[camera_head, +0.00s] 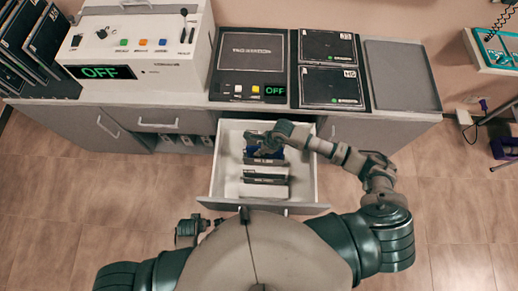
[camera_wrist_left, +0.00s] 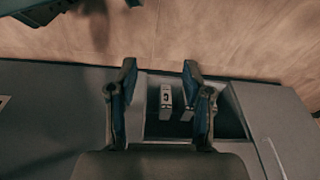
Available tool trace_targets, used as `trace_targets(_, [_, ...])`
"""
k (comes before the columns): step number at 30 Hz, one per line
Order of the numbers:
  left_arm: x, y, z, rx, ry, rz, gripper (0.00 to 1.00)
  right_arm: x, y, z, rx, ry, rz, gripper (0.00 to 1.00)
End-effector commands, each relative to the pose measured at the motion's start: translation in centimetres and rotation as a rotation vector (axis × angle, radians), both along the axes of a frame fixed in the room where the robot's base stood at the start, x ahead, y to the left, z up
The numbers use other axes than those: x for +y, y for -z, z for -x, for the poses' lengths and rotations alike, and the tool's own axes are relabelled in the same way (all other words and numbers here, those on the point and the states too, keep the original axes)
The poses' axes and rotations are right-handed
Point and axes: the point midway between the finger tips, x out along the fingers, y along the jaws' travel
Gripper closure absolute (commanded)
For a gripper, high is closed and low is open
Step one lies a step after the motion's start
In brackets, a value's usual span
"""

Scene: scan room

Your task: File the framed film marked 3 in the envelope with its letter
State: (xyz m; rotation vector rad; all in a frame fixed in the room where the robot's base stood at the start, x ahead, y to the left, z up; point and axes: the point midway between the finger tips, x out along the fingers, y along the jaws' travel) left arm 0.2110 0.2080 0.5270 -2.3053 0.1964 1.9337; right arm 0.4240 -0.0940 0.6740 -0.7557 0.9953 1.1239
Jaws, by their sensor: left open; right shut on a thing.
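My right gripper (camera_head: 268,146) reaches down into the open drawer (camera_head: 309,170) and is shut on a dark, flat thing (camera_head: 264,160) at the back row. Its fingers hide much of it, so I cannot tell film from envelope. Dark envelopes with pale labels stand in the drawer, one row (camera_head: 264,178) in front of the gripper. Two dark framed panels, an upper one (camera_head: 328,45) and a lower one (camera_head: 331,85), lie on the counter with small white marks; I cannot read a 3 surely. My left gripper (camera_wrist_left: 160,95) is open and empty, low beside my body.
A dark viewer panel (camera_head: 251,50) with buttons and OFF lies in the middle. An empty grey tray (camera_head: 402,75) is at the right. Dark films (camera_head: 38,45) stand at far left.

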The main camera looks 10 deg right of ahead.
Motion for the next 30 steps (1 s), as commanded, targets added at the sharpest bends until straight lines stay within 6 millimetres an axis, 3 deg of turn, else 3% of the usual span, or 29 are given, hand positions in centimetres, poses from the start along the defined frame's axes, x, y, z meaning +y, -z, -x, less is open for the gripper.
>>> trace_targets(4, [0.0, -0.5, -0.3, -0.002, -0.001, 0.0, 0.5, 0.0, 0.4, 0.0, 0.0, 0.0, 0.0, 1.0])
trace_targets(5, [0.0, -0.8, -0.4, -0.007, -0.001, 0.0, 0.5, 0.0, 0.3, 0.0, 0.0, 0.0, 0.0, 0.83])
trace_targets(6, [0.0, -0.9, -0.5, -0.01, -0.001, 0.001, 0.5, 0.0, 0.3, 0.0, 0.0, 0.0, 0.0, 0.73])
trace_targets(8, [0.0, -0.9, -0.5, -0.011, -0.001, 0.0, 0.5, 0.0, 0.3, 0.0, 0.0, 0.0, 0.0, 0.61])
trace_targets(20, [0.2, -0.6, 0.0, -0.002, -0.001, -0.003, 0.5, -0.4, -0.6, 0.0, -0.001, 0.001, 0.0, 0.61])
trace_targets(30, [0.1, -0.6, -0.1, -0.004, -0.001, -0.001, 0.5, -3.1, -7.1, 0.8, -0.002, 0.0, 0.001, 0.61])
